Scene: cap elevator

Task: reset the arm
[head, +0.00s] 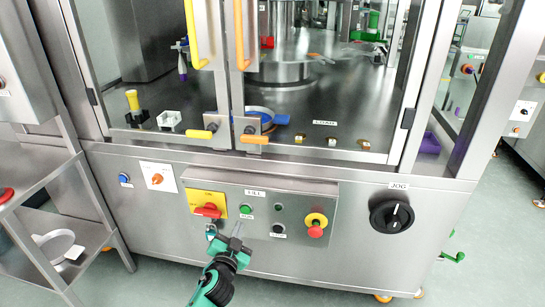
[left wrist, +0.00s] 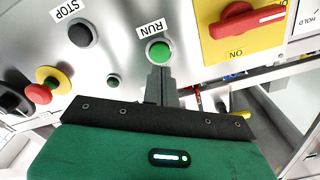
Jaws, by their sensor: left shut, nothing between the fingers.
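My left gripper (head: 238,228) reaches up from the bottom of the head view toward the control panel (head: 320,192) of a steel machine. Its fingers are shut and empty. In the left wrist view the closed fingertips (left wrist: 160,70) are just below the green RUN button (left wrist: 159,52). I cannot tell whether they touch it. In the head view the green button (head: 246,208) is just above the fingertips. My right gripper is not in view.
Beside the button are a red rotary switch on a yellow plate (head: 220,198), a red emergency stop (head: 315,231) and a black STOP button (left wrist: 81,33). A black JOG knob (head: 392,216) is to the right. A steel shelf (head: 35,165) stands left.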

